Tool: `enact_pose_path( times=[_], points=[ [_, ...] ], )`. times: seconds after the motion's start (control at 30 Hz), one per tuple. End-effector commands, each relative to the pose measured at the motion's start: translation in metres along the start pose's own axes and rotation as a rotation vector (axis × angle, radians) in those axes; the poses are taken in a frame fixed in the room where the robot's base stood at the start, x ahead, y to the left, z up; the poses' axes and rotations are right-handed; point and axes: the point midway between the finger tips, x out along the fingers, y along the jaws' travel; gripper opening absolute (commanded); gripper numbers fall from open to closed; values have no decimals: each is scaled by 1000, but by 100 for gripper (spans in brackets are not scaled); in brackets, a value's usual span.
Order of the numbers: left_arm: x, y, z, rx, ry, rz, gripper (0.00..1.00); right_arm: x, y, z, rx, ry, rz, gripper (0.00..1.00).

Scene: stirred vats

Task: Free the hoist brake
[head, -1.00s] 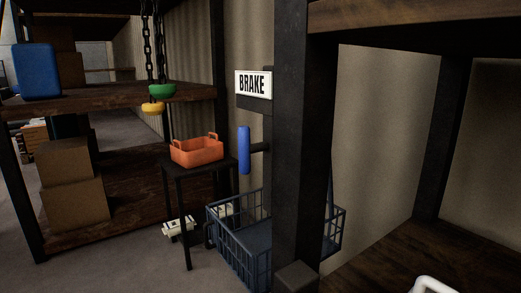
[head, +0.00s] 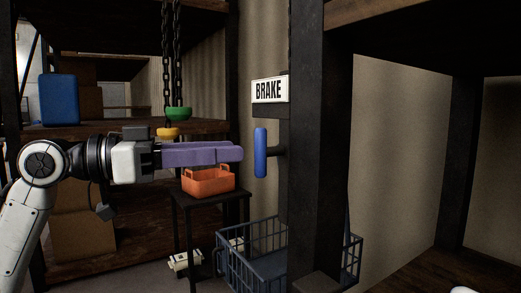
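A blue upright handle (head: 260,152) sticks out on a short dark stem from the dark post, below a white sign (head: 269,90) reading BRAKE. My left gripper (head: 236,154) reaches in from the left with its purple fingers pointing right at the handle's height. Its fingertips end just left of the handle in the picture, with a small gap between. The fingers overlap from this side, so their opening is hidden. Nothing shows held in them.
An orange basket (head: 208,182) stands on a small dark table (head: 181,198) below the gripper. Chains with a green (head: 178,114) and a yellow piece (head: 167,132) hang behind. A blue wire cart (head: 253,260) stands below the handle. A thick dark post (head: 317,170) rises right of it.

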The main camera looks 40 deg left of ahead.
Motion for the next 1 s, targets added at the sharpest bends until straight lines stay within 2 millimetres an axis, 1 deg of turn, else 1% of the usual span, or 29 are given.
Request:
enact_pose_path(
  times=[0.1, 0.2, 0.4, 0.6, 0.9, 0.97, 1.0],
  points=[
    [23, 0, -2, 1, -4, 0, 36, -4, 0, -4, -5, -4, 1, 23],
    [39, 0, -3, 0, -4, -1, 36, -7, 0, -6, -8, -6, 3, 23],
    [62, 0, -2, -1, -1, 0, 36, -10, 0, -8, -10, -11, 6, 23],
    [72, -1, -1, -1, 1, -2, 36, -10, -1, -9, -5, -11, 7, 23],
    [73, -1, 0, -2, 1, -2, 36, -10, -2, -11, 0, -7, 7, 23],
    [73, -1, 0, -2, 1, -2, 26, -10, -2, -11, 0, -8, 7, 23],
    [73, -1, 0, -2, 1, -2, 19, -10, -2, -11, 0, -7, 7, 23]
  ],
)
